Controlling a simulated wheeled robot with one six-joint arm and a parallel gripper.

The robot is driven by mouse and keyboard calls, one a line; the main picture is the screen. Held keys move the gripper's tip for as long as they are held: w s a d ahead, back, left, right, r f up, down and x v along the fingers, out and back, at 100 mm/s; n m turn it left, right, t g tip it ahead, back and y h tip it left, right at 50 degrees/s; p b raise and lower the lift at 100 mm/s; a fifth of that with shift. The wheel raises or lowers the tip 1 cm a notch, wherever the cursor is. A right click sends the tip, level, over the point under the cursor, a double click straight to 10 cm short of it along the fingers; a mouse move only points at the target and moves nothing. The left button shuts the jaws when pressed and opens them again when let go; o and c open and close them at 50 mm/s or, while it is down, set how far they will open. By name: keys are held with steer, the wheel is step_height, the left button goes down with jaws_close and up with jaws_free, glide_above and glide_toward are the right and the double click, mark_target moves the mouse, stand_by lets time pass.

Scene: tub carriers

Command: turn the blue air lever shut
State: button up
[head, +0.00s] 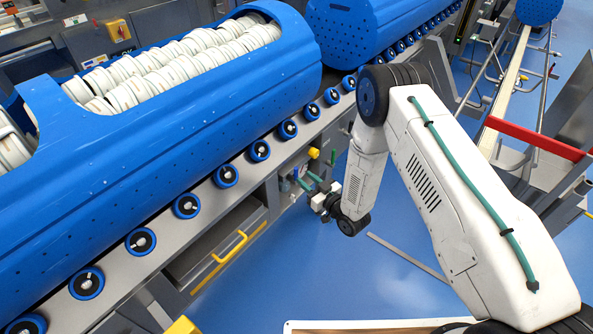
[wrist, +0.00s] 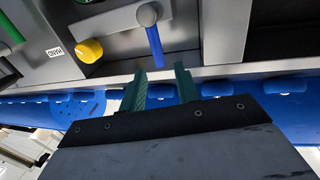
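The blue air lever (wrist: 154,45) shows in the wrist view at the upper middle, hanging from a round grey pivot on a grey panel, its free end towards my gripper. My gripper (wrist: 160,72) has two green fingers, spread apart with nothing held. In the picture the lever's free end lies between the fingertips; whether it is really between them in depth I cannot tell. In the head view my gripper (head: 308,181) is at the panel below the roller rail, and a small bit of the blue lever (head: 295,173) shows beside the fingers.
A yellow knob (wrist: 89,50) sits left of the lever in the wrist view, with a green handle (wrist: 10,28) further left. In the head view, blue perforated tubs (head: 190,120) lie on rollers above the panel. A yellow drawer handle (head: 230,247) is lower left. Blue floor is open below.

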mark_target(297, 171)
steer(key=x, duration=0.6)
steer(key=shift+w+a, duration=0.15)
steer(key=shift+c, duration=0.3)
